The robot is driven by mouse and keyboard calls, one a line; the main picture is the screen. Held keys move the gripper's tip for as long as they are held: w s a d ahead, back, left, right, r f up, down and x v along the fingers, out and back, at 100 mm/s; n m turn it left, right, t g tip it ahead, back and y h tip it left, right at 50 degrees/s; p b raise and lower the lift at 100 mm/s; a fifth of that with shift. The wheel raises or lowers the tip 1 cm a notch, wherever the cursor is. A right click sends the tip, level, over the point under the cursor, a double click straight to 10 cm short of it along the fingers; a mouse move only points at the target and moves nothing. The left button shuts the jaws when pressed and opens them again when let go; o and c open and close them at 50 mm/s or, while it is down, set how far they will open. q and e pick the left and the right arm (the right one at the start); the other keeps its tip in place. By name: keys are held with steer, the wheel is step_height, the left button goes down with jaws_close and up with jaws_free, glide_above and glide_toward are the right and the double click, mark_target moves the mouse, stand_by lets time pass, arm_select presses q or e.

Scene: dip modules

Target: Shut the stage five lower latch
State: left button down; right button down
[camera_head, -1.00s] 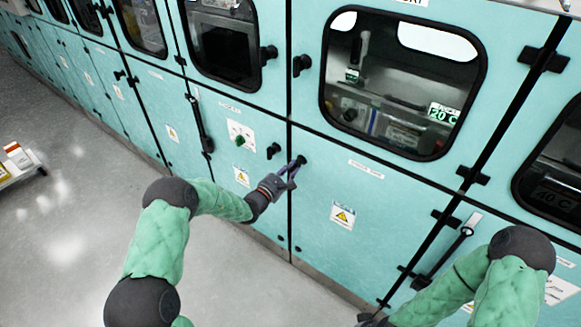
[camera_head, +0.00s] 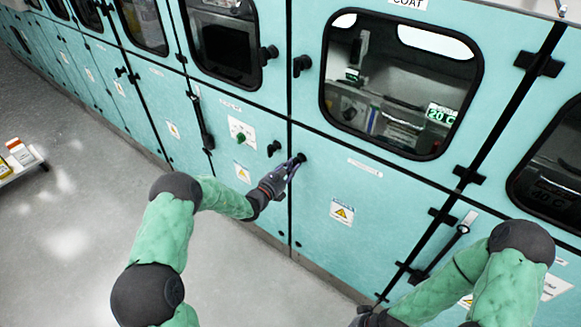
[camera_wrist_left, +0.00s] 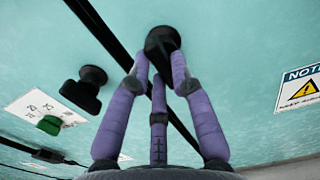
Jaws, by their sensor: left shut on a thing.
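The lower door (camera_head: 375,215) of the cabinet below the "COAT" window is teal and looks flush with its neighbours. A black latch knob (camera_head: 301,158) sits at its upper left corner. My left gripper (camera_head: 294,165) reaches up to this knob with its purple fingers. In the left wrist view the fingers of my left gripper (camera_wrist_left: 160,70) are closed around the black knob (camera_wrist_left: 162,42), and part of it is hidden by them. My right gripper (camera_head: 372,318) is only partly in view at the bottom edge, and its fingers are hidden.
Another black knob (camera_head: 273,148) sits on the panel to the left, near a green knob (camera_head: 240,139); the wrist view shows both. A black handle (camera_head: 302,65) is on the windowed door above. Grey floor (camera_head: 60,240) is open at left, with a small cart (camera_head: 22,160).

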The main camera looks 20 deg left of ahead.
arm_select(q)
steer(key=shift+f, duration=0.1)
steer(key=c, duration=1.1)
jaws_free()
steer(key=v, duration=1.2)
